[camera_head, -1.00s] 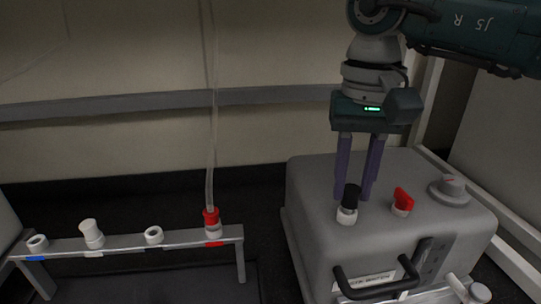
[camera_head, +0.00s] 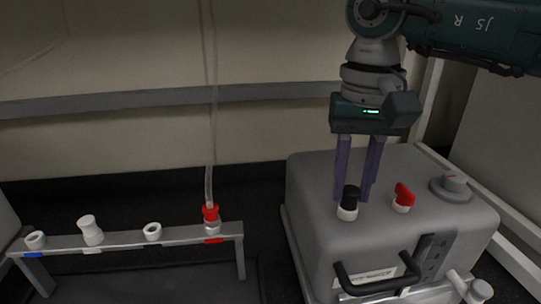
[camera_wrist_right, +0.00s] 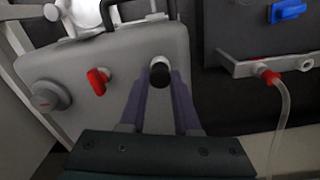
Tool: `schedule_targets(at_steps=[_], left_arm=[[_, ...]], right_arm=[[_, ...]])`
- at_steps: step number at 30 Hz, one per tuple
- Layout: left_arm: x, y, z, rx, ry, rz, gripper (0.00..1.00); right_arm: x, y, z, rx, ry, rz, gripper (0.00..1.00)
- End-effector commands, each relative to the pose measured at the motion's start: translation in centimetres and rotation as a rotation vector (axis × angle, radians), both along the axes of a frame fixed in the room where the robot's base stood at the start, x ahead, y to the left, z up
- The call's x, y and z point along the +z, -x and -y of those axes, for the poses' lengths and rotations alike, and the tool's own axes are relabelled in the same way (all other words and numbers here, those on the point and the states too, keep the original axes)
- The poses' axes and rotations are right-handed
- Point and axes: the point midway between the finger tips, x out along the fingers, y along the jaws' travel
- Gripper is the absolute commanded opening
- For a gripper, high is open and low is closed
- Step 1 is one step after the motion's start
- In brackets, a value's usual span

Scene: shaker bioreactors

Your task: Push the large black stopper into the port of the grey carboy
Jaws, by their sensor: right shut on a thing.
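The grey carboy (camera_head: 310,195) stands at the right in the head view; its top also shows in the right wrist view (camera_wrist_right: 128,50). The large black stopper (camera_head: 351,193) sits upright at the white port (camera_head: 347,213) on its top; in the right wrist view the stopper (camera_wrist_right: 159,77) is between the fingertips. How deep it sits in the port I cannot tell exactly. My right gripper (camera_head: 357,195) points down with its purple fingers shut on the stopper. My left gripper is not in view.
A red valve (camera_head: 403,195) and a grey round cap (camera_head: 453,187) stand on the carboy right of the port. A black handle (camera_head: 377,284) is at its front. A rack (camera_head: 130,241) at left holds white ports and a red-collared tube (camera_head: 211,213).

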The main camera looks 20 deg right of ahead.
Motion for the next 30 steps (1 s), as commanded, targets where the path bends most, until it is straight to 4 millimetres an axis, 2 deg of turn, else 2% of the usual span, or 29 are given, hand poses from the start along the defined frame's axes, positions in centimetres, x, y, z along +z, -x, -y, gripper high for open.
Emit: schedule_targets(at_steps=[4, 5, 13, 23, 26, 30], left_arm=[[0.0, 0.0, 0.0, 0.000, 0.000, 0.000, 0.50], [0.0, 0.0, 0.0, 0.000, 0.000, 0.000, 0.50], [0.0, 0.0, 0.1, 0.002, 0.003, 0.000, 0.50], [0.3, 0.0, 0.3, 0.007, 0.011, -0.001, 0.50], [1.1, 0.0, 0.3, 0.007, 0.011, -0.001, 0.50], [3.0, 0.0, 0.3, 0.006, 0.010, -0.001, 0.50]], right_arm=[[-0.1, 0.0, 0.0, -0.001, 0.000, -0.001, 0.00], [-0.1, 0.0, 0.0, -0.001, 0.000, -0.001, 0.34], [-0.1, 0.0, 0.0, 0.000, 0.000, -0.001, 0.64], [0.3, 0.0, 0.0, 0.000, 0.000, 0.000, 0.66], [1.3, 0.0, 0.0, 0.000, 0.000, 0.000, 0.66], [3.8, 0.0, 0.1, 0.000, 0.001, 0.002, 0.66]])
